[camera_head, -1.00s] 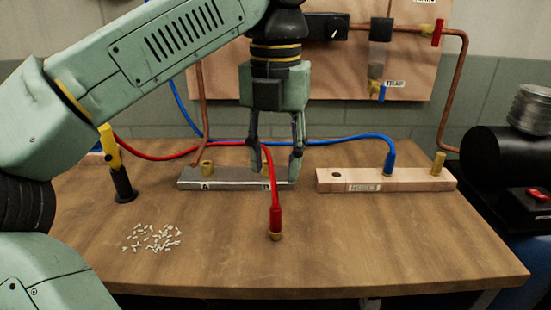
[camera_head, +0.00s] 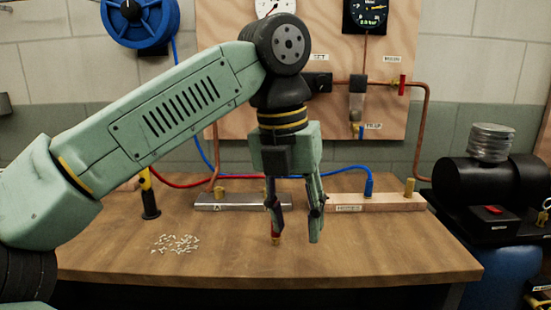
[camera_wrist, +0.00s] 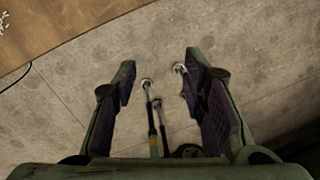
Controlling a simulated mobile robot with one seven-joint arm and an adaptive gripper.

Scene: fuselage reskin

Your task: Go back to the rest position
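My gripper (camera_head: 295,224) hangs pointing down in the head view, in front of the workbench (camera_head: 130,225). Its two fingers are apart. In the wrist view my gripper (camera_wrist: 160,85) is also open, with nothing held between its fingers; floor shows below. The red hose's brass end (camera_head: 276,239) shows beside and partly behind the left finger, resting on the bench. The grey block marked A (camera_head: 240,201) lies behind the gripper, its right part hidden. A wooden block (camera_head: 390,203) lies to the right with the blue hose end (camera_head: 369,186) standing on it.
Small white pieces (camera_head: 175,243) lie loose on the bench's left. A yellow-black tool (camera_head: 149,195) stands behind them. A black cylinder (camera_head: 490,182) is at the right. The pipe board (camera_head: 230,95) stands behind. In the wrist view, thin rods (camera_wrist: 153,120) show below the fingers; I cannot tell what they are.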

